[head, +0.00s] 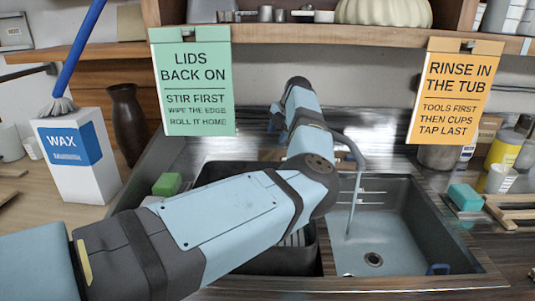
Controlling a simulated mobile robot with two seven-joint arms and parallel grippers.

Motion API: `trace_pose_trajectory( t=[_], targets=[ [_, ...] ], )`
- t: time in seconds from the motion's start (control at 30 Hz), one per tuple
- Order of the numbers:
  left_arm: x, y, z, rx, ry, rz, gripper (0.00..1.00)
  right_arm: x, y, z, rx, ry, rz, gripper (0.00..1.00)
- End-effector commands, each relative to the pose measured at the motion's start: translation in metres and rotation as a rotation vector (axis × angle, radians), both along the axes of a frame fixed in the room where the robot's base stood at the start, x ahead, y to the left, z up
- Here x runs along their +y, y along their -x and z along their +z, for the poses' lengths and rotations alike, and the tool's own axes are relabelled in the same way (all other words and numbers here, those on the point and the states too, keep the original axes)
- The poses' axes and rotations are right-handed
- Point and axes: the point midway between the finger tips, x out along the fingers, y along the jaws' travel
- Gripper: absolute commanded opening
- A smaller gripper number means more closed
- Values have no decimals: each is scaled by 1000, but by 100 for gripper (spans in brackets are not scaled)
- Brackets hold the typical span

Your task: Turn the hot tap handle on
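The tap's curved grey spout (349,150) stands at the back of the sink, partly behind my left arm. A thin pale streak like running water hangs from the spout into the right basin. A small dark blue part beside my arm may be a tap handle. I cannot make out the hot handle; my arm covers that area. My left arm reaches from the lower left over the sink to the tap area. Only dark parts of my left gripper (275,120) show beside the arm's far end, and its fingers cannot be made out. My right gripper is not in view.
The right basin (400,235) has a drain and a blue item. A green sponge (167,184) lies left of the sink, a teal block (465,197) right. A wax box (78,155) and dark vase (128,123) stand left. Green (192,85) and orange (457,90) signs hang above.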

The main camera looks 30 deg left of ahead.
Motion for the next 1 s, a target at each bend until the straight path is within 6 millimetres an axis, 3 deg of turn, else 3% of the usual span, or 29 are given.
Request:
trace_pose_trajectory(
  t=[0.3, 0.5, 0.97, 1.0],
  targets=[
    [29, -2, -64, 1, 2, 3, 39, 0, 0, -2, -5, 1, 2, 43],
    [41, -4, -91, 0, 1, 2, 39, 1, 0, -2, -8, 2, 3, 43],
    [45, -5, -101, -3, 2, 3, 39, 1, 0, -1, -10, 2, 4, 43],
    [45, -5, -101, -3, 2, 2, 30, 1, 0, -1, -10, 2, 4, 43]
  ],
)
